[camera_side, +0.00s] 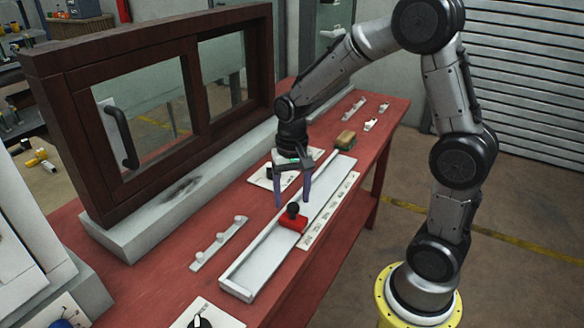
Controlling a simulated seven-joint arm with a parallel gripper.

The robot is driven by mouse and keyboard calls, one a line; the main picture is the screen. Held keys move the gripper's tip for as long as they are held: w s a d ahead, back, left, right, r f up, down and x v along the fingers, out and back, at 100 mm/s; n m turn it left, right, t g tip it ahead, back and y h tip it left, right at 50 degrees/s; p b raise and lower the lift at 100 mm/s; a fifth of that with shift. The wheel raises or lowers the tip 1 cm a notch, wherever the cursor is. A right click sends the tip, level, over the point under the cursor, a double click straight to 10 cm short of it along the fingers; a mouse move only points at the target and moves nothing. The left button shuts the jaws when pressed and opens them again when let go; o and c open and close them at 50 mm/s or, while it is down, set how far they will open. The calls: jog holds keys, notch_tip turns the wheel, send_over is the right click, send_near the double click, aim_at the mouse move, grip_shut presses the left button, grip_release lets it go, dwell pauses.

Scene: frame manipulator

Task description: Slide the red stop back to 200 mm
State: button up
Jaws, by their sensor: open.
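The red stop (292,221), a small red block with a black knob on top, sits in a long white channel (243,283) on the red table. A pale scale strip (330,208) with marks runs along the right side of the channel; its figures are too small to read. My gripper (292,203) points down just above and behind the stop, its two dark purple fingers spread apart. Nothing shows between the fingers. The black knob is close below the fingertips; I cannot tell whether they touch it.
A dark wooden frame with glass panes and a black handle (122,137) stands on a grey sill to the left. A white strip with pegs (219,243) lies left of the channel. A black knob plate (205,316) is at the front.

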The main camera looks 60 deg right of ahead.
aim_at(292, 208)
notch_tip(292, 208, up, 12)
jog(key=shift+f, duration=0.25)
jog(key=s+a+r+n+t, duration=0.3)
jog(key=s+a+r, duration=0.25)
jog(key=s, duration=0.35)
jog(key=s+f+n+t, duration=0.2)
jog(key=s+f+n, duration=0.2)
jog(key=s+n, duration=0.2)
jog(key=shift+s+a+f+t, duration=0.2)
jog(key=shift+s+t, duration=0.1)
jog(key=shift+s, duration=0.25)
